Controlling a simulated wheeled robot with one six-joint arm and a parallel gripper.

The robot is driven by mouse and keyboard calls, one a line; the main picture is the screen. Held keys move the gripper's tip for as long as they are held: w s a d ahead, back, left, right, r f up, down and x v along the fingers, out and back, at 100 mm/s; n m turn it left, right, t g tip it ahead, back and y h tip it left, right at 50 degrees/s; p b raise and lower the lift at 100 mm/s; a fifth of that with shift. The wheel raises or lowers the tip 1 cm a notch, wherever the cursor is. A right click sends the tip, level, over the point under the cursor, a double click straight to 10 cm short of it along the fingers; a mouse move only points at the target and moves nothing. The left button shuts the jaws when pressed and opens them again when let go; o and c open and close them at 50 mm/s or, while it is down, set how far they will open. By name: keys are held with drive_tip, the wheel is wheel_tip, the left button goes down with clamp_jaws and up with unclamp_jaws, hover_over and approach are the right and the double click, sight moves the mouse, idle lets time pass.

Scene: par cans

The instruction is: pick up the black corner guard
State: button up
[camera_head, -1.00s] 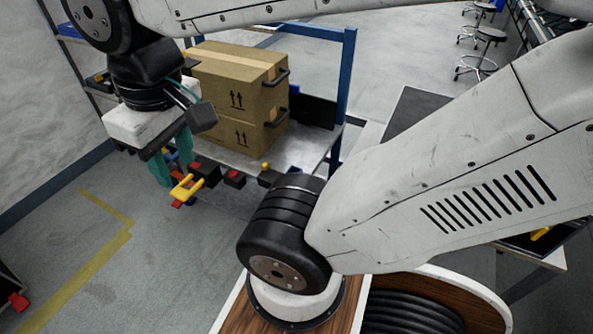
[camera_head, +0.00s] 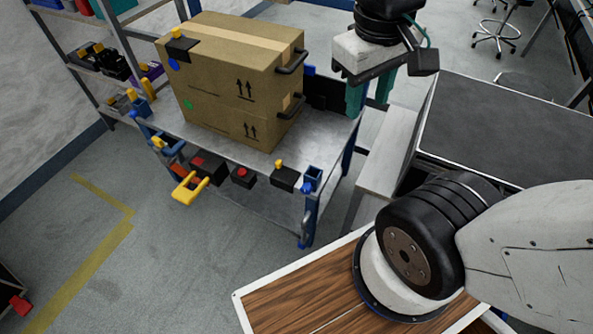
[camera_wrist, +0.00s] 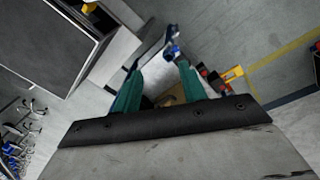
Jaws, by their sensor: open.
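A black corner guard (camera_head: 181,48) appears to sit folded over the top left corner of the upper cardboard box (camera_head: 215,65) in the head view. A small blue piece is just below it. My gripper (camera_head: 370,95) has two teal fingers, spread apart and empty, to the right of the boxes and beyond the cart's right end. The fingers also show open in the wrist view (camera_wrist: 160,68), with part of the grey cart between them. I cannot make out the corner guard in the wrist view.
The boxes stand on a metal cart (camera_head: 225,152) with blue posts. A yellow handle (camera_head: 188,190) and black blocks (camera_head: 243,177) hang on its front edge. Shelves stand at left, a dark-topped table (camera_head: 510,130) at right.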

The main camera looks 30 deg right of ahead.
drive_tip(key=w+d+f+n+g+h, duration=0.2)
drive_tip(key=w+f+n+h, duration=0.4)
drive_tip(key=w, duration=0.5)
drive_tip(key=n+t+h, duration=0.5)
drive_tip(key=n, duration=0.6)
hover_over(277, 164)
drive_tip(key=s, duration=0.4)
wheel_tip(277, 164, down, 21)
drive_tip(key=a+f+n+t+y, duration=0.15)
drive_tip(key=f+n, duration=0.25)
drive_tip(key=f, duration=0.4)
drive_tip(key=a+f+n+t, duration=0.3)
drive_tip(key=f, duration=0.5)
drive_tip(key=x, duration=0.7)
drive_tip(key=shift+w+f, duration=0.15)
drive_tip(key=shift+w, duration=0.2)
drive_tip(key=shift+c, duration=0.3)
clamp_jaws()
